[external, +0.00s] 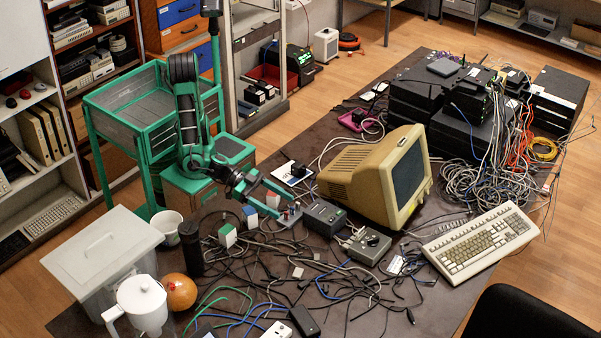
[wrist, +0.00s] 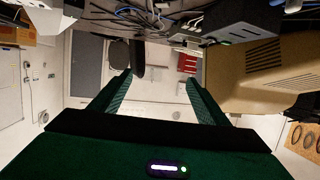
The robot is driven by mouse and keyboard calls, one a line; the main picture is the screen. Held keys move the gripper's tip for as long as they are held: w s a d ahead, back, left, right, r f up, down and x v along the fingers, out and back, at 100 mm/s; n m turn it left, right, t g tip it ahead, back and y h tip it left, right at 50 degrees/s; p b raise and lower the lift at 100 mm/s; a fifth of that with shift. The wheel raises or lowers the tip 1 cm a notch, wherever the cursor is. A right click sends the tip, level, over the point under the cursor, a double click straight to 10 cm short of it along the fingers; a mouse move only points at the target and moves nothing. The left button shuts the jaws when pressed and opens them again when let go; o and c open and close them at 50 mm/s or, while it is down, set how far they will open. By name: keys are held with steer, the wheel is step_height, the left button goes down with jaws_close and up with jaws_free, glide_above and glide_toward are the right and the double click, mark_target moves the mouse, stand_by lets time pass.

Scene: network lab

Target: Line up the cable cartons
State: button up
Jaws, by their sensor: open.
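Three small cartons stand in a slanting row on the dark table in the external view: a white and green carton (external: 227,235), a white and blue carton (external: 249,217) and a white and red carton (external: 273,200). My gripper (external: 282,204) is open, its green fingers pointing right over the row's far end. The red carton shows between the fingers in the picture; I cannot tell whether it lies between them in depth. In the wrist view my gripper (wrist: 158,82) is open, with nothing visibly held. I cannot identify the cartons there.
A beige monitor (external: 385,180) stands right of my gripper, with a dark grey box (external: 324,216) in front of it. Loose cables cover the table's front. A black cylinder (external: 190,248), a white cup (external: 167,227) and a lidded bin (external: 105,250) stand to the left.

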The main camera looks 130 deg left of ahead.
step_height(320, 180, up, 7)
steer(key=s+f+m+g+h, duration=0.1)
steer(key=s+m+g, duration=0.3)
steer(key=s, duration=1.4)
steer(key=s+f+m+g+h, duration=0.1)
steer(key=s+m+g, duration=0.3)
steer(key=s+g, duration=0.6)
steer(key=s+f, duration=0.1)
steer(key=s, duration=0.8)
steer(key=shift+a+f+h, duration=0.15)
steer(key=shift+f+h, duration=0.15)
steer(key=shift+f, duration=0.1)
steer(key=shift+m, duration=0.3)
